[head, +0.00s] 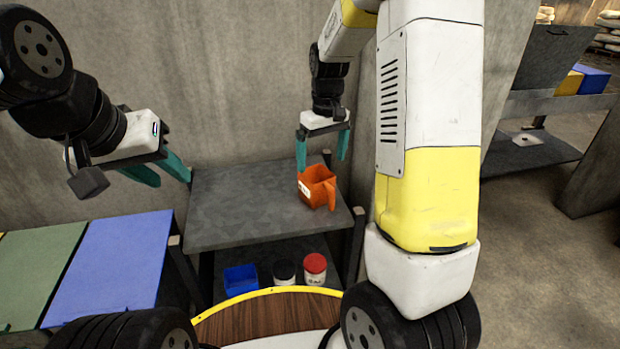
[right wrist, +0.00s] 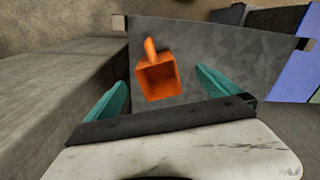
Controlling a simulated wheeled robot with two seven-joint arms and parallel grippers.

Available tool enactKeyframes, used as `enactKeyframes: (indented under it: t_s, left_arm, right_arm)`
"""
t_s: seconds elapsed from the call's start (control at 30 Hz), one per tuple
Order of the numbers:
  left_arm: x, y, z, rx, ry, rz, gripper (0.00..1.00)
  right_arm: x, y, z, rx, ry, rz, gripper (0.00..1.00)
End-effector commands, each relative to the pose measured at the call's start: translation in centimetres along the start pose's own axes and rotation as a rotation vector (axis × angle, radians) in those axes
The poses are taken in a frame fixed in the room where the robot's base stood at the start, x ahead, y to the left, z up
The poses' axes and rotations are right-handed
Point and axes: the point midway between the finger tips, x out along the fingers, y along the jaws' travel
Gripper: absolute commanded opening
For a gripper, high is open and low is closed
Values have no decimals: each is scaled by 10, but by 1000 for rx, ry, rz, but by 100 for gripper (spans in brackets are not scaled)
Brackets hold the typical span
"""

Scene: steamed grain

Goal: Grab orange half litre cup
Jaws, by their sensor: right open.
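The orange cup (head: 318,187) is square with a handle and stands on the grey table near its right edge. In the right wrist view the cup (right wrist: 158,78) lies ahead, roughly between the fingers, its handle pointing away. My right gripper (head: 323,163) is open and empty, its green fingers pointing down close above and behind the cup. It also shows in the right wrist view (right wrist: 163,92), with no finger seen touching the cup.
The grey table (head: 235,215) is otherwise bare. A blue box (head: 240,279), a dark-lidded jar (head: 285,272) and a red-lidded jar (head: 315,268) stand on the shelf below. A blue panel (head: 115,262) lies at left. A concrete wall (head: 220,80) rises behind.

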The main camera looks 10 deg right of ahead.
Motion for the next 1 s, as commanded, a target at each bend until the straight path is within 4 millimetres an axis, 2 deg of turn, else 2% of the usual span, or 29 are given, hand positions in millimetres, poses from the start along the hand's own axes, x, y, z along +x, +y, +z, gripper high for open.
enactKeyframes:
  t_s: [0.03, 0.2, 0.47, 0.7, 0.83, 1.0]
  left_arm:
    - [0, 0, 0, 0, 0, 0, 36]
    - [0, 0, 0, 0, 0, 0, 36]
    - [0, 0, 0, 0, 0, 0, 36]
    - [0, 0, 0, 0, 0, 0, 36]
    - [0, 0, 0, 0, 0, 0, 36]
    - [0, 0, 0, 0, 0, 0, 36]
  right_arm:
    - [11, 2, -5, -13, -22, 6, 100]
    - [29, 7, -11, -32, -50, 16, 100]
    - [58, 8, -10, -32, -52, 16, 100]
    - [94, 8, -10, -33, -53, 15, 100]
    - [103, 8, -10, -32, -50, 16, 100]
    - [104, 8, -10, -32, -49, 16, 100]
